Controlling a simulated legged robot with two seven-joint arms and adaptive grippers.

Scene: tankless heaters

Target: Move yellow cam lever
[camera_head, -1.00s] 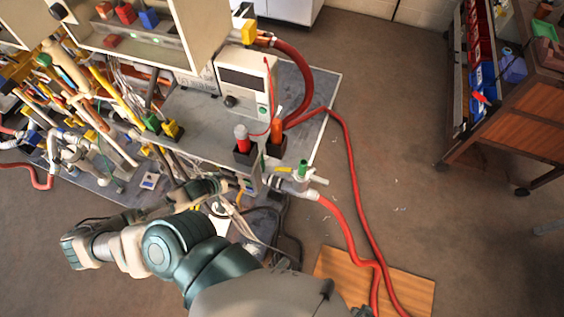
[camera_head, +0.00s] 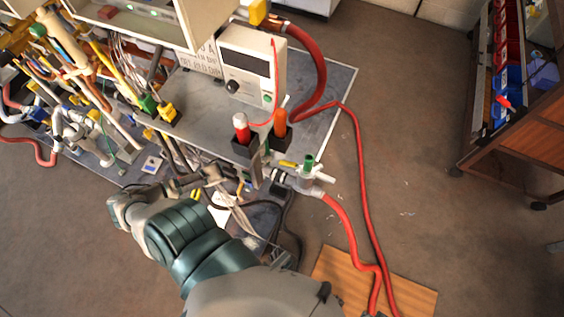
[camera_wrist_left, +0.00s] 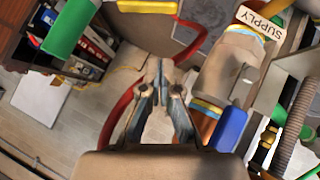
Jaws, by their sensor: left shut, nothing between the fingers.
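A small yellow lever (camera_head: 288,163) sits on the white pipe fitting (camera_head: 312,178) beside a green cap (camera_head: 309,161), at the bench's near right corner. In the left wrist view a yellow bar (camera_wrist_left: 147,6) crosses the top edge, probably this lever, with a large green cylinder (camera_wrist_left: 70,28) to its left. My left gripper (camera_head: 218,175) is left of the lever in the head view and apart from it. In the wrist view its fingers (camera_wrist_left: 160,66) are shut with nothing between them, below the yellow bar. My right gripper is not in view.
Red (camera_head: 241,128) and orange (camera_head: 280,124) upright handles stand in black holders near the lever. A red hose (camera_head: 345,222) runs from the fitting to the floor. Cluttered pipes and tools fill the left. A pipe labelled SUPPLY (camera_wrist_left: 260,23) is close right of my gripper.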

